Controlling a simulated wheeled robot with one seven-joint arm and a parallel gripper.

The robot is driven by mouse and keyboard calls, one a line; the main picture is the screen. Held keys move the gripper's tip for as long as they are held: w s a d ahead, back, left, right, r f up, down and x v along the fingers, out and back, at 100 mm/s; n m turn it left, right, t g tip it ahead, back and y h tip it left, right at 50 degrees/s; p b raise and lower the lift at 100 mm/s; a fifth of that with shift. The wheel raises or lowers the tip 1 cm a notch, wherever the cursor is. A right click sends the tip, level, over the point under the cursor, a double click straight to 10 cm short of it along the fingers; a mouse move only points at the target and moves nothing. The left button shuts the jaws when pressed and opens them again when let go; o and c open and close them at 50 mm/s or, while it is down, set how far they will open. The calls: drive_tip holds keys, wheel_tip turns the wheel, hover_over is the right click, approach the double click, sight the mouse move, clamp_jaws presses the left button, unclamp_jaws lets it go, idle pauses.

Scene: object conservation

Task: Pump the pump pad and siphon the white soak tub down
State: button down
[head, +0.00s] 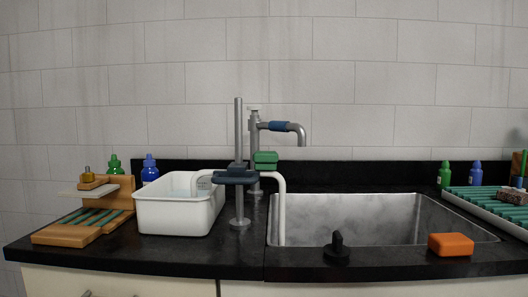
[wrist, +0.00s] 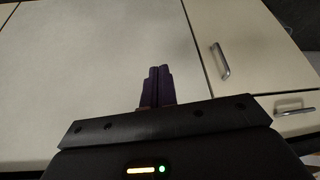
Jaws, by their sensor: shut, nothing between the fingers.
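The white soak tub (head: 180,215) stands on the dark counter left of the sink, with pale bluish water (head: 182,188) inside. A white siphon tube (head: 281,205) rises from the tub, passes a dark clamp (head: 236,176) on a grey upright stand (head: 239,120), and bends down into the sink. A green block (head: 265,158) sits on the tube beside the stand; it looks like the pump pad, but I cannot be sure. My gripper (wrist: 158,72) shows only in the wrist view, shut and empty, in front of pale cabinet doors, away from the tub and tube.
The metal sink (head: 370,215) has a grey tap (head: 280,126) behind it. A black knob (head: 337,247) and an orange sponge (head: 451,244) are at its front edge. A wooden rack (head: 75,230) and bottles stand left, a ribbed drainer (head: 490,205) right. Cabinet handles (wrist: 220,60) stick out below.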

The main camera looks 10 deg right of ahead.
idle(0.5)
drive_tip(key=w+a+r+m+t+h+b, duration=0.1)
drive_tip(key=w+r+t, duration=0.2)
drive_tip(key=w+r, duration=0.4)
drive_tip(key=w+r+m+t+h, duration=0.1)
drive_tip(key=w+r+t, duration=0.2)
drive_tip(key=r, duration=1.9)
drive_tip(key=w+a+r+m+t+h+b, duration=0.1)
drive_tip(key=w+r+t+h, duration=0.1)
drive_tip(key=w+r, duration=1.1)
drive_tip(key=shift+a+r+t+b, duration=0.3)
drive_tip(key=shift+r+t, duration=0.2)
drive_tip(key=shift+r, duration=0.15)
drive_tip(key=p, duration=0.2)
hover_over(265, 153)
wheel_tip(265, 153, down, 2)
wheel_tip(265, 153, down, 4)
drive_tip(key=shift+r+b, duration=0.2)
drive_tip(key=shift+b, duration=0.65)
drive_tip(key=shift+f, duration=0.4)
